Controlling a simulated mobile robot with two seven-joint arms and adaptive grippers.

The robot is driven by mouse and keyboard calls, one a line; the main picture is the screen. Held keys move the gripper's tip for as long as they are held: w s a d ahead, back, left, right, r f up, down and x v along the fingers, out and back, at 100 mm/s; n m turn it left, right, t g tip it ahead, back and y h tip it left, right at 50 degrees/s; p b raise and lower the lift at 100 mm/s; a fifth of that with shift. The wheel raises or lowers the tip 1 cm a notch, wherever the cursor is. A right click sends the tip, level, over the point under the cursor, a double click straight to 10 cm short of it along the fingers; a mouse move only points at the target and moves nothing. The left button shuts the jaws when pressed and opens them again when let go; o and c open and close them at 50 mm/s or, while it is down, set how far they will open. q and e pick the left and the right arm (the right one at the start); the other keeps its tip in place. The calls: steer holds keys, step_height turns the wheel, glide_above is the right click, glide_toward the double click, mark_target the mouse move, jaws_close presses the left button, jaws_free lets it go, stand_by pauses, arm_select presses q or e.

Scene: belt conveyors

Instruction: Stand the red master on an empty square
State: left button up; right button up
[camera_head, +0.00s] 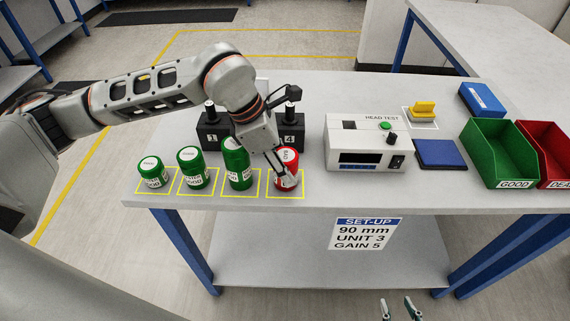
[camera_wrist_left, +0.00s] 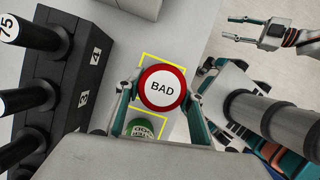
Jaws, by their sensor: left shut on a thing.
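The red master (camera_head: 288,157) is a red cylinder with a white top reading BAD. It is upright at the rightmost yellow-outlined square (camera_head: 270,193). My left gripper (camera_head: 282,167) reaches down over it and is shut on it; in the left wrist view the red master (camera_wrist_left: 162,88) sits between the fingers. I cannot tell whether its base touches the square. Three green masters, left (camera_head: 152,173), middle (camera_head: 193,168) and a taller one (camera_head: 238,164), stand on the other squares. My right gripper (camera_head: 398,309) is open and empty in front of the bench.
A black block with numbered posts (camera_head: 291,138) stands behind the squares, partly hidden by my left arm. Right of them are a white tester (camera_head: 362,146), a blue pad (camera_head: 440,154), a yellow block (camera_head: 424,108), a green bin (camera_head: 497,153) and a red bin (camera_head: 549,155).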

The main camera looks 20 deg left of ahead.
arm_select(q)
steer(key=shift+f, duration=0.15)
steer(key=o, duration=1.4)
steer(key=shift+r, duration=0.2)
steer(key=shift+a+r, duration=0.1)
steer(key=shift+r, duration=0.2)
steer(key=v, duration=1.1)
steer(key=shift+s, duration=0.15)
steer(key=shift+s+a, duration=0.1)
